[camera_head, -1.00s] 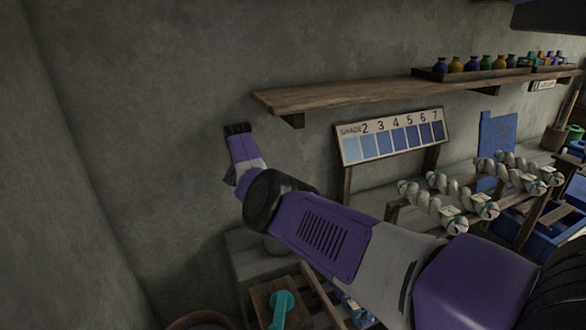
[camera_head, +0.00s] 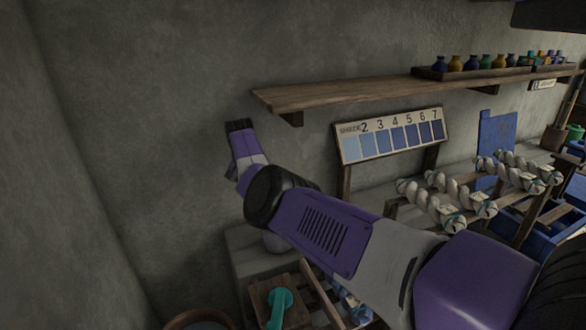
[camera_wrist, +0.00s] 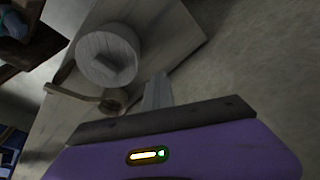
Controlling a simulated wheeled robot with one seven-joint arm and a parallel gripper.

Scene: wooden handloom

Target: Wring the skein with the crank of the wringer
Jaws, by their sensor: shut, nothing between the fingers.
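The teal crank (camera_head: 280,305) sits on a wooden block (camera_head: 262,295) at the bottom of the head view; I take this to be the wringer, and its lower part is cut off. A blue-and-white skein (camera_head: 354,306) shows partly to the right of it, half hidden by my arm. My gripper (camera_head: 239,125) is raised in front of the grey wall, up and left of the crank, well apart from it. Its fingers are together and hold nothing. In the wrist view a grey fingertip (camera_wrist: 157,92) shows above the purple palm.
A shade chart (camera_head: 392,137) stands below a wooden shelf (camera_head: 340,95) with small jars. A round basin rim (camera_head: 200,316) is at bottom left.

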